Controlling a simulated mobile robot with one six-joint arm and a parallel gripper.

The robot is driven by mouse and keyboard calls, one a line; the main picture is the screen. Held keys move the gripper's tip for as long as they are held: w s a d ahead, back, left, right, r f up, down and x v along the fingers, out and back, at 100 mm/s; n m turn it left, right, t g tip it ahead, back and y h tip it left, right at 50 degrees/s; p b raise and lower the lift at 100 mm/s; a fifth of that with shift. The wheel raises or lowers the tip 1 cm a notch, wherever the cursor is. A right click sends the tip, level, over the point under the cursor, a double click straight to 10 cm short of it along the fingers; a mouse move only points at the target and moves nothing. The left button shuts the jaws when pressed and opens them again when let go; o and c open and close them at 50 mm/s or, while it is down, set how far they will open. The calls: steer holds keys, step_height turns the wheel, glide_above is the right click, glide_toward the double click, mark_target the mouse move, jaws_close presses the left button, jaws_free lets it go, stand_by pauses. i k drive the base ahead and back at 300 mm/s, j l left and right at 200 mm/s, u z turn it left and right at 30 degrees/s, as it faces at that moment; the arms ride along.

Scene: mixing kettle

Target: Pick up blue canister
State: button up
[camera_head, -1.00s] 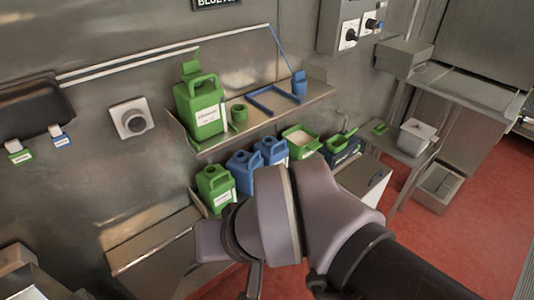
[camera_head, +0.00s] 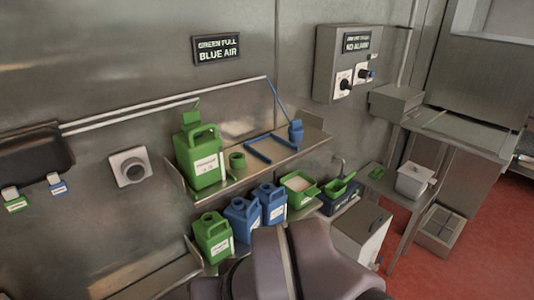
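Two blue canisters stand side by side on the lower shelf. The left blue canister (camera_head: 241,219) and the right blue canister (camera_head: 271,203) both have handles and white labels. A green canister (camera_head: 212,238) stands to their left. My arm fills the bottom middle, below and in front of the canisters. My gripper is not visible, so its position and opening cannot be told.
The upper shelf (camera_head: 290,156) holds a large green canister (camera_head: 200,155), a green cup (camera_head: 237,161) and a blue frame (camera_head: 271,148). A green tub (camera_head: 299,188) with pale contents sits right of the blue canisters. Red floor (camera_head: 450,262) is open at right.

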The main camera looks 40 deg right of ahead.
mark_target(273, 200)
steer(key=i+j+z, duration=0.1)
steer(key=i+z, duration=0.25)
steer(key=i+j+z, duration=0.15)
steer(key=z, duration=0.25)
steer(key=i+j+z, duration=0.35)
steer(key=k+l, duration=0.1)
